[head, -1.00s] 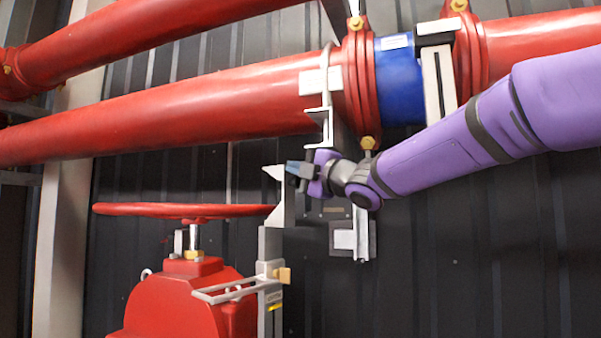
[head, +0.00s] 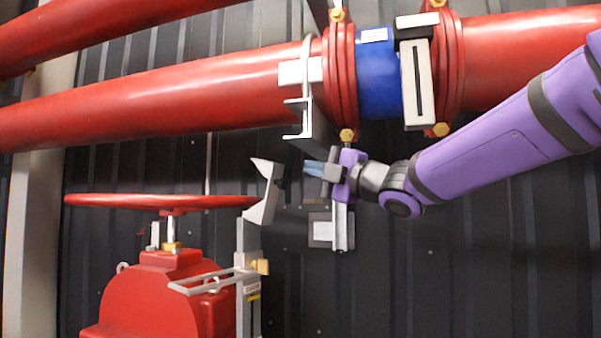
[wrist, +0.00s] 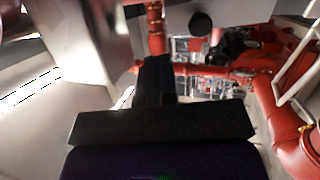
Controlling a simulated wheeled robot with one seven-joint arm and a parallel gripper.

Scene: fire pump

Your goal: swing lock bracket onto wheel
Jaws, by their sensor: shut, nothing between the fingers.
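The red handwheel (head: 160,201) lies level on its stem above the red valve body at lower left.
A red pipe (head: 170,95) with a blue section (head: 379,75) runs above my gripper. A grey pipe bracket (head: 303,115) hangs just above the fingers. A small grey wall fitting (head: 330,230) is below. A grey arm with a brass knob (head: 262,267) sits on the post.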

